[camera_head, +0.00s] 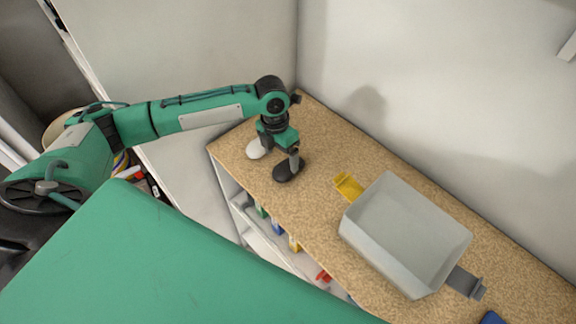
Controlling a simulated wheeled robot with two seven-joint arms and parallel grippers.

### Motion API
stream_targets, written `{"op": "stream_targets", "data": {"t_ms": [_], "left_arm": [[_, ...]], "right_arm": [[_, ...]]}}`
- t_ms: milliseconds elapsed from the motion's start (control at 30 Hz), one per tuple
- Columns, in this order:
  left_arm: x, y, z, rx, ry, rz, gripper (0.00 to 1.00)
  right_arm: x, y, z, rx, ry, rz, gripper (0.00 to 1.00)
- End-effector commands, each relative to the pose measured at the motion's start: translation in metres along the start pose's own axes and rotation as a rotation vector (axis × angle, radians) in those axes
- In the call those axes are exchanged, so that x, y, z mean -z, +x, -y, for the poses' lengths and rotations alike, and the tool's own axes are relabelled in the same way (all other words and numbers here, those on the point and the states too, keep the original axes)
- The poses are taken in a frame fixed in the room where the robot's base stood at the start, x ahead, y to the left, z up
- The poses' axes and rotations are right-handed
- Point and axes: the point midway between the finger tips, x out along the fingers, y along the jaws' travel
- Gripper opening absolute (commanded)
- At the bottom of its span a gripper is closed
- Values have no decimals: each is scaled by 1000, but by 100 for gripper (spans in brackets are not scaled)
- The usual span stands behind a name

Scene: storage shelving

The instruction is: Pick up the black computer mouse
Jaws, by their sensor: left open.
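The black computer mouse (284,173) lies on the speckled brown top of the shelf unit (320,142), near its left end. My left gripper (276,152) points down over it and is open. One finger reaches down at the black mouse's upper edge and hides a little of it; I cannot tell whether it touches. A white mouse (256,149) lies just to the left, close to the other finger. My right gripper is not in view.
A large grey bin (405,230) stands to the right, with a yellow piece (348,186) at its left end and a dark grey piece (465,283) at its right. A blue object (492,318) is at the bottom edge. Walls rise behind the top. Small coloured items sit on shelves below.

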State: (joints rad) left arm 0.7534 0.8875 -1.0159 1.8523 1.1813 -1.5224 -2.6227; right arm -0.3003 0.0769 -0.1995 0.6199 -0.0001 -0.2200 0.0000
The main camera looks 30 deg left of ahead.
Motion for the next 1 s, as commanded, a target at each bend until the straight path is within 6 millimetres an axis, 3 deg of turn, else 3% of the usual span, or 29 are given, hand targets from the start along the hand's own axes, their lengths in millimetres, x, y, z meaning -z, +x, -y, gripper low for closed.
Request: {"op": "stream_targets", "data": {"t_ms": [167, 500, 767, 1000], "left_arm": [[0, 10, 0, 0, -1, -3, 82], [0, 52, 0, 0, 0, -1, 82], [0, 55, -1, -2, 1, 1, 82], [0, 55, -1, -2, 1, 0, 35]], "right_arm": [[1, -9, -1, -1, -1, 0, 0], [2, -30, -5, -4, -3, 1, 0], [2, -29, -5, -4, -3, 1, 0], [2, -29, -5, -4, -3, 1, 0]]}}
